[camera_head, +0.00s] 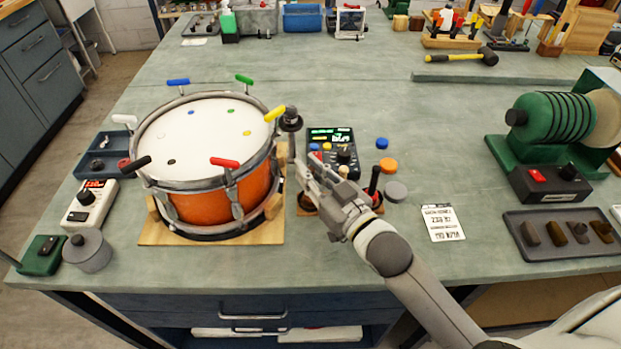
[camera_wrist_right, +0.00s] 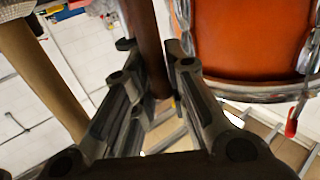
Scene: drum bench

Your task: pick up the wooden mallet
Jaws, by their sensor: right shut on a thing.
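My left gripper is not in view.
The orange drum (camera_head: 224,206) stands close left of the gripper on a wooden base. A pale handle (camera_wrist_right: 40,80) and a black handle (camera_head: 374,180) stand close on the other side. A meter (camera_head: 331,140) lies behind.

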